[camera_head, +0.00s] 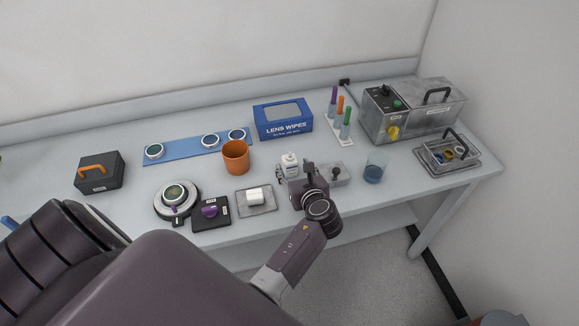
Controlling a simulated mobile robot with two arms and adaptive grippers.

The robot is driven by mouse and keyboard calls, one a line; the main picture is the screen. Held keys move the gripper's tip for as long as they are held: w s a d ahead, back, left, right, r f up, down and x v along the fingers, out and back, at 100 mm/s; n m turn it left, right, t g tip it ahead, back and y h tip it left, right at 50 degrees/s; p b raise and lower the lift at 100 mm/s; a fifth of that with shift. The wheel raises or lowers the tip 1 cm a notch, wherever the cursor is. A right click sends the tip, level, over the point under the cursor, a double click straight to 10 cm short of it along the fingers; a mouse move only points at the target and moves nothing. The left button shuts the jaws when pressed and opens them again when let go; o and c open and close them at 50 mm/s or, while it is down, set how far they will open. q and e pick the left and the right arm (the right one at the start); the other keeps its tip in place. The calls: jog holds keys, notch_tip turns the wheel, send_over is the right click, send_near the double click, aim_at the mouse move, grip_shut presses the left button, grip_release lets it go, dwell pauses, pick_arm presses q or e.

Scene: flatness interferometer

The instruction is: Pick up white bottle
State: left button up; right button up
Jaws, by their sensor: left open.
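The white bottle (290,163) stands upright on the table, with a small dark cap area and a label on its front. My left arm comes in from the lower left, and its gripper (296,172) is at the bottle, with the wrist just in front and to the right. The gripper is open; its fingers are small and partly hidden by the wrist, so I cannot tell whether they touch the bottle. The lower part of the bottle is partly covered by the gripper. My right gripper is not in view.
Near the bottle are a metal block with a dark knob (336,175), a glass of blue liquid (375,168), a white piece on a tray (255,196), an orange cup (236,157) and a lens wipes box (283,118). Free table (400,185) lies right of the glass.

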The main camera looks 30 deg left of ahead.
aim_at(292, 165)
pick_arm(q)
jog(key=b+x, duration=0.3)
jog(key=shift+f, duration=0.35)
jog(key=shift+b+x, duration=0.75)
jog(key=shift+x, duration=0.4)
jog(key=shift+w+r, duration=0.1)
jog(key=shift+r, duration=0.15)
jog(key=c, duration=1.2)
jog(key=shift+c, duration=0.5)
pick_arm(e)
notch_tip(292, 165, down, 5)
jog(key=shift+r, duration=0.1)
pick_arm(q)
jog(key=shift+r, duration=0.15)
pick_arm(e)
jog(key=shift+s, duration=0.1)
